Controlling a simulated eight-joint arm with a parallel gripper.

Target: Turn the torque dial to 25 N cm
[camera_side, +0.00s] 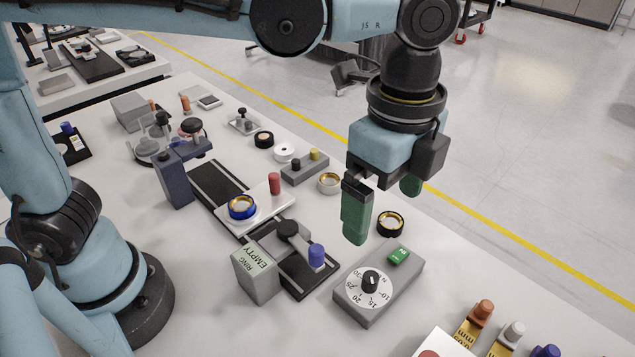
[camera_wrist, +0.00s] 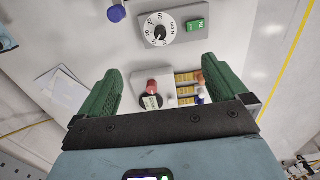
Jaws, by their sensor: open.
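The torque dial (camera_side: 369,285) is a white scale disc with a black knob on a grey box (camera_side: 408,283). Its printed numbers run through 10, 15, 20, 25 and 30. The knob's exact pointing is too small to read. The dial also shows in the wrist view (camera_wrist: 159,31), near the top, beyond my fingertips. My gripper (camera_side: 383,215) has two green fingers spread wide with nothing between them. It hangs above the table, higher than the dial box and up from it in the side picture. Nothing hides the dial.
A green button or display (camera_side: 399,256) sits on the same box. A black ring with a gold inside (camera_side: 390,223) lies near the box. A grey "RING EMPTY" block (camera_side: 255,272) and a blue-capped peg (camera_side: 316,255) stand left. Colored-knob parts (camera_side: 481,312) lie at lower right.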

